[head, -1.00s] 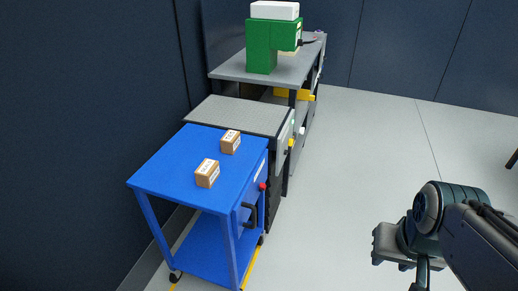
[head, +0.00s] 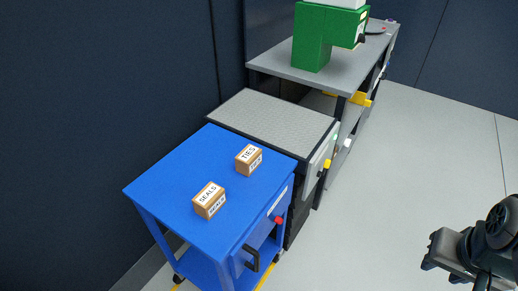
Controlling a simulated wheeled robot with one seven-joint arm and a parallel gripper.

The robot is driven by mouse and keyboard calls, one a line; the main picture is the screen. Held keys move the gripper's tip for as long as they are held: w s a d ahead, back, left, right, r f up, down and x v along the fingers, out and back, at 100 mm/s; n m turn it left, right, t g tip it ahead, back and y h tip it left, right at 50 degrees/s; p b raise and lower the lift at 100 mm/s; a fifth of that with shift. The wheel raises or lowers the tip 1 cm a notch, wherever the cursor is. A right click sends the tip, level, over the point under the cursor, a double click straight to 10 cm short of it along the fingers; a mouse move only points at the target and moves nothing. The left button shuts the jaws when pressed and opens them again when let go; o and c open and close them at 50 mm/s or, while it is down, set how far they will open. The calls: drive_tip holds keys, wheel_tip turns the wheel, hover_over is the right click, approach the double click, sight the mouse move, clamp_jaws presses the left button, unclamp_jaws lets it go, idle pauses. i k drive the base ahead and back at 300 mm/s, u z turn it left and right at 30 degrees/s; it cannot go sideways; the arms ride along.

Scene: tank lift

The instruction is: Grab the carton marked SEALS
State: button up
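The carton marked SEALS (head: 209,200) is a small brown box with white labels. It sits upright on the blue cart's top (head: 165,185), towards the near side. A similar carton marked TIES (head: 249,159) stands behind it and to the right, apart from it. My gripper (head: 432,252) is at the lower right of the head view, well to the right of the cart and away from both cartons. Its fingers are small and partly turned away, so I cannot tell how far apart they are. Nothing shows held in it.
A grey-topped cabinet (head: 270,118) stands directly behind the cart. Beyond it is a grey bench (head: 350,70) with a green machine (head: 312,42). The cart has a black handle (head: 250,262) and a red knob (head: 278,220). The floor to the right is clear.

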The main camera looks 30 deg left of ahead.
sight(207, 203)
drive_tip(key=i, duration=0.35)
drive_tip(key=u, duration=2.4)
drive_tip(key=i, duration=0.5)
drive_tip(key=z, duration=0.05)
